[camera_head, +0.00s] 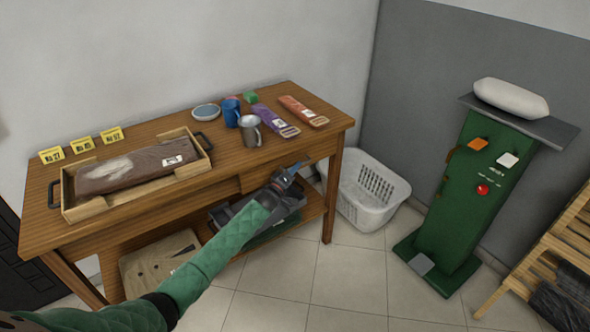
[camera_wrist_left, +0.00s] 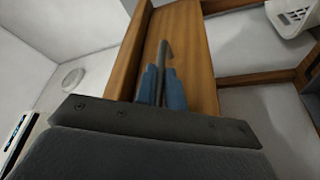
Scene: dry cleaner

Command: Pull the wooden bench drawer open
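The wooden bench (camera_head: 215,162) stands against the wall, with a drawer front (camera_head: 258,177) under the right part of its top. The drawer front also shows in the wrist view (camera_wrist_left: 202,65). I cannot tell any clear gap at the drawer; it looks closed or nearly so. My left gripper (camera_head: 290,172) is at the drawer front. In the left wrist view its blue fingers (camera_wrist_left: 162,88) lie close on either side of the dark bar handle (camera_wrist_left: 165,55), and the handle appears gripped between them. The gripper hides most of the handle in the head view. My right gripper is not in view.
On the bench top are a wooden tray (camera_head: 205,153) with a folded brown garment, a metal mug (camera_head: 250,131), a blue mug (camera_head: 231,112) and yellow tags (camera_head: 83,145). A dark bin (camera_head: 228,212) sits on the lower shelf. A white basket (camera_head: 368,205) stands right of the bench.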

